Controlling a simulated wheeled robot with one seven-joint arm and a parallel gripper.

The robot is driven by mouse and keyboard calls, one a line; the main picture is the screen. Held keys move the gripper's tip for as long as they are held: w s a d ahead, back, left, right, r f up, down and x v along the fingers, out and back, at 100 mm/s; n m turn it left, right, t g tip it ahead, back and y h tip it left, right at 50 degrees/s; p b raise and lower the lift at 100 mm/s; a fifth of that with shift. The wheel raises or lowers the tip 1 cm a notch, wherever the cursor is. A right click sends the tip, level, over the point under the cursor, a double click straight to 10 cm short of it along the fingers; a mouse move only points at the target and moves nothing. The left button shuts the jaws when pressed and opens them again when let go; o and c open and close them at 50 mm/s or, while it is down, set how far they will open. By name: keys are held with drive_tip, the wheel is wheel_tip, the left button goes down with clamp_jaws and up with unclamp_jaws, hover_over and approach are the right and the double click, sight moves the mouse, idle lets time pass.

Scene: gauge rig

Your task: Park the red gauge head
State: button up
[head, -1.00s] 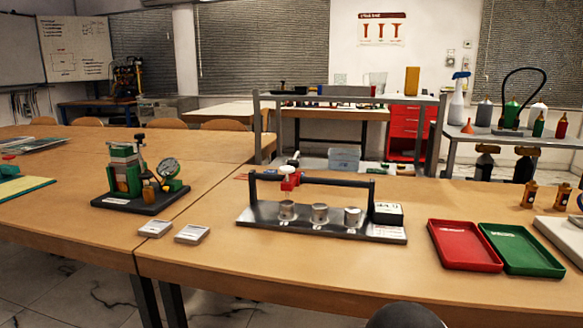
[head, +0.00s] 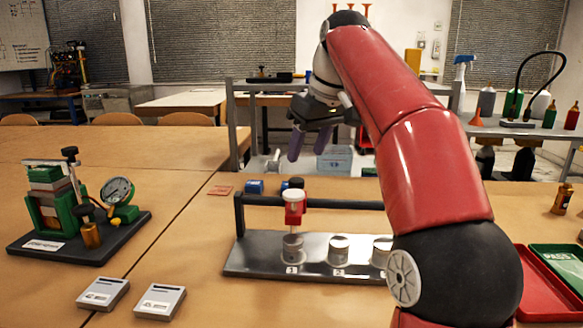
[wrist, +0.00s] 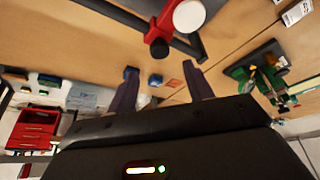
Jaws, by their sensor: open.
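The red gauge head (head: 294,206) sits on the dark horizontal bar (head: 340,203) of the metal rig, near its left end. It has a black knob on top and a white lower part above the cylinder (head: 292,247) marked 1. In the wrist view the red gauge head (wrist: 163,28) shows at the top, beyond my fingers, with a pale round face. My gripper (head: 297,145) is above and behind the bar in the head view, apart from the head. Its two purple fingers are open and empty in the wrist view (wrist: 160,88). My arm hides the rig's right end.
A second metal cylinder (head: 338,250) stands on the rig plate (head: 258,257). Small blue blocks (head: 255,187) lie behind the bar. A green dial-gauge stand (head: 85,210) is at left. Two small grey boxes (head: 103,293) lie in front. Red (head: 545,300) and green trays are at right.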

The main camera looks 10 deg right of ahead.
sight(297, 180)
drive_tip(key=b+x, duration=0.2)
drive_tip(key=x, duration=0.5)
drive_tip(key=shift+w+f, duration=0.1)
drive_tip(key=shift+f, duration=0.15)
